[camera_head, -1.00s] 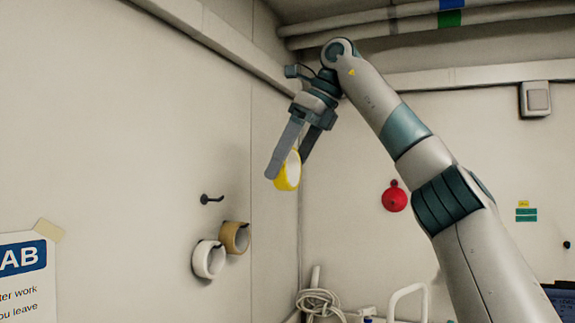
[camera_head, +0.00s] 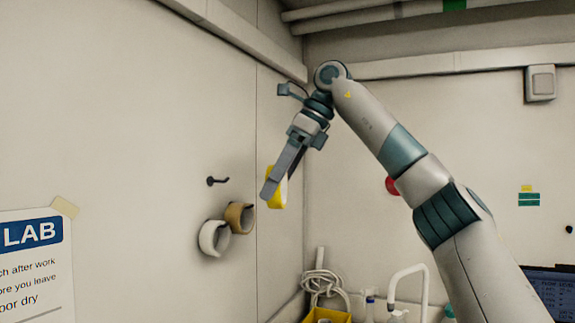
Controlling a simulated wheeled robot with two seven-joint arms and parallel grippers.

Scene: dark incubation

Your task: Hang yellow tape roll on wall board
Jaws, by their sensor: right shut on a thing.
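My right gripper (camera_head: 271,188) is shut on the yellow tape roll (camera_head: 281,194), which hangs at its fingertips, partly hidden by a finger. The gripper points down and left, in the air to the right of the wall hooks. An empty dark hook (camera_head: 217,181) sticks out of the left wall, left of the roll and slightly higher in the picture. Below it a brown tape roll (camera_head: 238,217) and a white tape roll (camera_head: 213,238) hang on the same wall. My left gripper is not in view.
A paper sign (camera_head: 35,264) is taped to the wall at lower left. A yellow bin (camera_head: 328,315), a coiled white hose (camera_head: 322,283) and a white tap (camera_head: 408,272) are at the bottom. A red object (camera_head: 391,186) on the back wall is partly behind my arm.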

